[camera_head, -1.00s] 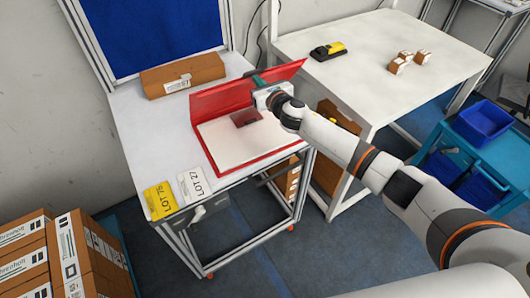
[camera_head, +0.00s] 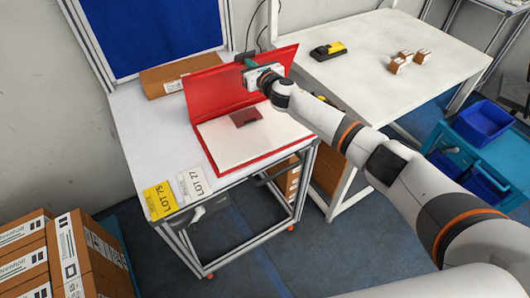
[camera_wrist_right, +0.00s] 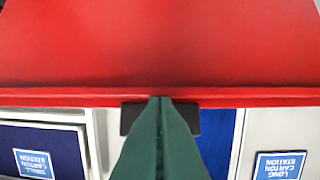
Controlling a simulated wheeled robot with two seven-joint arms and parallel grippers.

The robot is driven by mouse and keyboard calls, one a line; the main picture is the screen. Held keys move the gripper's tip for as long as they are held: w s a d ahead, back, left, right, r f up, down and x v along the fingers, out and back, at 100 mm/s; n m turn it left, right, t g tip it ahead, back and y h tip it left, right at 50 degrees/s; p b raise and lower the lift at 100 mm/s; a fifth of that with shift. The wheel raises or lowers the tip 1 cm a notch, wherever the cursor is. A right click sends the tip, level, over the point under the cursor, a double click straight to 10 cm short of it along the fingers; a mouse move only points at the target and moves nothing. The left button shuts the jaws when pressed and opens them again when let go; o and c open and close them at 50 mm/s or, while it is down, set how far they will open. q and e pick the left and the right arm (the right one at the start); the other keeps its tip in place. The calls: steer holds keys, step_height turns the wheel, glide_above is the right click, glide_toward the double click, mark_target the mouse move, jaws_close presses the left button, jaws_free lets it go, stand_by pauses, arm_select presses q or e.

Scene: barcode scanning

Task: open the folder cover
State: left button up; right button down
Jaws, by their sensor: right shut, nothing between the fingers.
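A red folder lies on the white cart top, with its cover (camera_head: 215,92) raised and standing steeply along the back side. White pages (camera_head: 245,139) lie inside, with a small dark red patch (camera_head: 245,117) on them. My right gripper (camera_head: 247,58) is at the cover's upper edge, its green fingers closed together and empty. In the right wrist view the red cover (camera_wrist_right: 160,45) fills the upper half, and the closed fingertips (camera_wrist_right: 160,101) meet its edge; whether they press on it I cannot tell. My left gripper is not in view.
A long brown carton (camera_head: 160,80) lies behind the folder. Yellow (camera_head: 159,201) and white (camera_head: 193,185) lot cards lie at the cart's front left. A white table (camera_head: 360,85) on the right holds a yellow-black device (camera_head: 328,50) and small boxes (camera_head: 404,61).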

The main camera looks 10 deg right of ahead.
mark_target(246, 55)
steer(key=shift+w+a+r, duration=0.15)
steer(key=shift+w+r, duration=0.1)
steer(key=shift+w, duration=0.15)
steer(key=w+b, duration=0.2)
steer(key=w+a+r+b, duration=0.1)
steer(key=w, duration=0.1)
steer(key=shift+a, duration=0.1)
steer(key=shift+w+a+r+b, duration=0.1)
steer(key=shift+w+a+b, duration=0.1)
steer(key=shift+w+b, duration=0.5)
steer(key=shift+w+a+r+b, duration=0.1)
steer(key=shift+w+r+b, duration=0.25)
steer(key=shift+w+b, duration=0.1)
steer(key=shift+r, duration=0.1)
